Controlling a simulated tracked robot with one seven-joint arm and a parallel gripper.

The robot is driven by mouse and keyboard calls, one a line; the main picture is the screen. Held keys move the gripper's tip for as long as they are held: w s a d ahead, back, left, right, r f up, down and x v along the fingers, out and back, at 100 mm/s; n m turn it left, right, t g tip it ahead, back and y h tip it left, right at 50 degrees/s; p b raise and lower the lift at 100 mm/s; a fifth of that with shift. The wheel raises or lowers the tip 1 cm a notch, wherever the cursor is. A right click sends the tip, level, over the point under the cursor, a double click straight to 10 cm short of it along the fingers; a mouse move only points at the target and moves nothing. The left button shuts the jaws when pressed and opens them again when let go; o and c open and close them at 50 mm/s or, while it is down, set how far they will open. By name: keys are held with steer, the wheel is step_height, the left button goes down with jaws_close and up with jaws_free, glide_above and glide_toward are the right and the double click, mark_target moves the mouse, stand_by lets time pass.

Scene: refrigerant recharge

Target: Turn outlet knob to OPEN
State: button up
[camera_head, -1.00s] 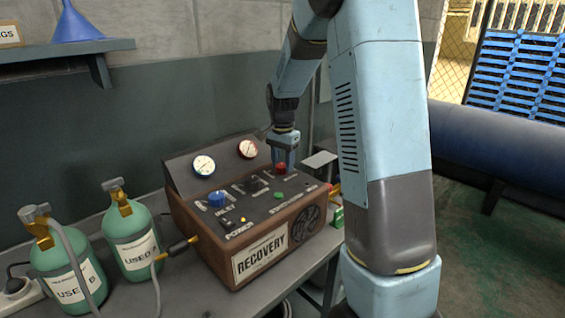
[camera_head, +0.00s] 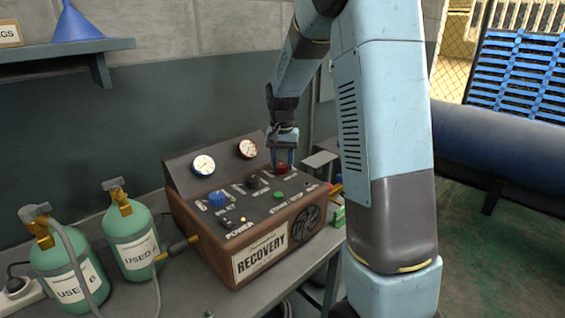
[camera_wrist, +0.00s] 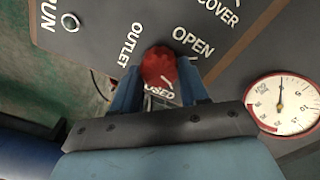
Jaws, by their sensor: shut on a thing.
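The red outlet knob (camera_wrist: 158,68) is on the recovery machine's dark top panel, between the words OUTLET and OPEN, with a partly hidden CLOSED label below it. My gripper (camera_wrist: 160,92) has its two blue fingers on either side of the knob and is shut on it. In the head view the knob (camera_head: 283,168) shows at the panel's back right, under my gripper (camera_head: 283,160). The recovery machine (camera_head: 262,258) stands on the bench.
A blue knob (camera_head: 217,199), a black knob (camera_head: 253,183) and a green button (camera_head: 279,195) are on the same panel. Two gauges stand behind, one white-faced (camera_head: 203,165). Green cylinders (camera_head: 130,241) with hoses stand left of the machine. A blue funnel (camera_head: 78,22) is on the shelf.

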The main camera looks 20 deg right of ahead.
mark_target(281, 164)
steer(key=n, duration=0.6)
steer(key=shift+w+a+n, duration=0.1)
steer(key=shift+n, duration=0.2)
steer(key=n, duration=0.5)
steer(key=shift+r+n, duration=0.1)
steer(key=shift+n, duration=0.2)
steer(key=o, duration=1.1)
steer(key=shift+c, duration=0.2)
step_height(281, 164, up, 14)
steer(key=shift+f, duration=0.25)
